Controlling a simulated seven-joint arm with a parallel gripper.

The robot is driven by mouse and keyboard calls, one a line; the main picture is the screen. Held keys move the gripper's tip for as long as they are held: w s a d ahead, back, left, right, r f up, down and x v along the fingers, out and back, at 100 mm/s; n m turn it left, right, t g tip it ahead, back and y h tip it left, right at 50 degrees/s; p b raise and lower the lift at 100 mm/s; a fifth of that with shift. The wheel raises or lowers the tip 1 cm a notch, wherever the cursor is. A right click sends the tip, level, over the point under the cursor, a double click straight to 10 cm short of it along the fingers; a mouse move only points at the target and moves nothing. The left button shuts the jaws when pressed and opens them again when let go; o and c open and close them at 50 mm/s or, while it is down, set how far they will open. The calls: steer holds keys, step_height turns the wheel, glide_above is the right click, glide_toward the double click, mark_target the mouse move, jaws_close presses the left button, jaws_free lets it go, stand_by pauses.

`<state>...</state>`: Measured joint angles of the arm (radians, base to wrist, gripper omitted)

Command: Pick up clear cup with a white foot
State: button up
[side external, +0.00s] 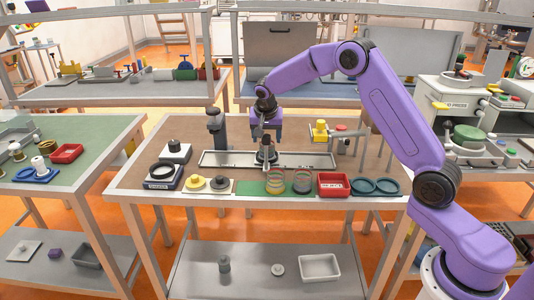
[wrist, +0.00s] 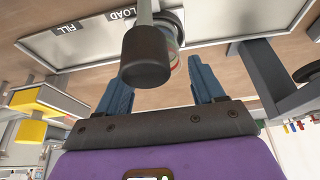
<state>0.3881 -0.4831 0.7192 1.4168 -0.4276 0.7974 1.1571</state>
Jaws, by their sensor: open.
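My gripper (side external: 266,134) is open above the middle of the bench, over the long metal tray. Its two blue fingers (wrist: 160,62) are spread apart in the wrist view. A dark cylinder on a grey rod (wrist: 146,58) shows in front of the gap between them. Partly hidden behind it is a clear, round thing with a red band (wrist: 174,48); I cannot tell whether it has a white foot. In the side view two clear ringed cups stand at the bench's front edge, one yellowish-red (side external: 275,182) and one greyish (side external: 302,182). No white foot can be made out on either.
The metal tray (side external: 220,160) carries FILL and LOAD labels in the wrist view. A grey post (side external: 215,130) stands left of my gripper, a yellow-topped fixture (side external: 320,131) right.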

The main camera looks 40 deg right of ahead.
steer(key=x, duration=0.6)
steer(key=shift+r, duration=0.1)
steer(key=c, duration=0.7)
